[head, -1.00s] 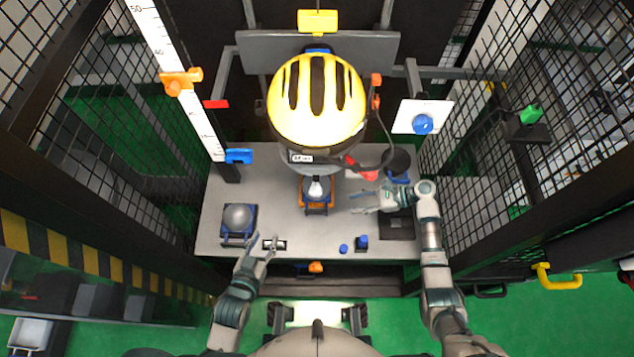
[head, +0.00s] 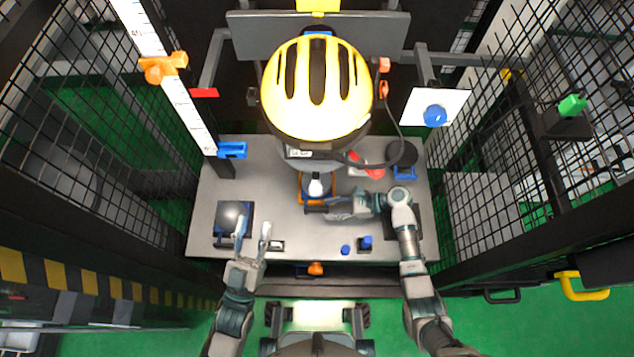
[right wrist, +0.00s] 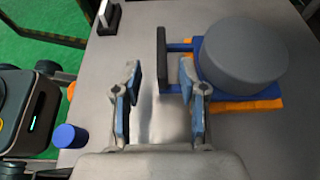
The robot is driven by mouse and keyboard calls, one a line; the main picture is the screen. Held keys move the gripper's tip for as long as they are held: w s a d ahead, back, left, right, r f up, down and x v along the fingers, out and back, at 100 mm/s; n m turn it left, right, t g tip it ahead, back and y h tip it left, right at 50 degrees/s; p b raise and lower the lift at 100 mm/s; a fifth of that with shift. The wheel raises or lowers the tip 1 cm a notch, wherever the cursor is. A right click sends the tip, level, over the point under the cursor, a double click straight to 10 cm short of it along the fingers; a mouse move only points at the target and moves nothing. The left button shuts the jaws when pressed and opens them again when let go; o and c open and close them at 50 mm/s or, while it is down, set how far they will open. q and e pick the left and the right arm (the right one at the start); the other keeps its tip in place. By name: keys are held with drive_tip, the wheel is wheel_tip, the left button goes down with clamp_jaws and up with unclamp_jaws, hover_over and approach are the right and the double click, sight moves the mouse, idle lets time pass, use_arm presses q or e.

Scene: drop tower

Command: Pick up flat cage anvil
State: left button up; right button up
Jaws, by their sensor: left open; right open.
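The flat cage anvil appears in the right wrist view as a wide grey disc (right wrist: 243,55) on a blue base over an orange seat, with a dark bar handle (right wrist: 162,60) on blue rods. In the head view, the anvil (head: 316,187) sits beneath the yellow helmet, partly hidden. My right gripper (head: 332,208) is open and empty beside its front handle. In the wrist view, the handle appears between the open fingertips (right wrist: 160,76); contact and depth are unclear. My left gripper (head: 252,232) is open at the left, next to the round-topped anvil (head: 232,215).
The yellow helmet (head: 316,88) hangs low over the anvil, with a cable to its right. A blue knob (head: 345,250) and a small blue block (head: 366,242) stand near the table's front edge. A dark disc (head: 402,152) stands at the back right. Mesh cage walls flank the table.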

sight(323, 208)
drive_tip(key=x, duration=0.1)
drive_tip(key=b+x, duration=0.1)
drive_tip(key=x, duration=0.1)
drive_tip(key=shift+w+f, duration=0.15)
drive_tip(key=shift+f, duration=0.15)
drive_tip(key=shift+a+r, duration=0.1)
drive_tip(key=shift+a, duration=0.05)
use_arm(q)
drive_tip(key=t, duration=0.1)
drive_tip(key=s+r+t, duration=0.1)
drive_tip(key=s+r, duration=0.1)
drive_tip(key=shift+a+r+n+t, duration=0.15)
drive_tip(key=shift+a+n+t, duration=0.1)
drive_tip(key=shift+n+t, duration=0.15)
use_arm(e)
clamp_jaws()
drive_tip(key=shift+r, duration=0.1)
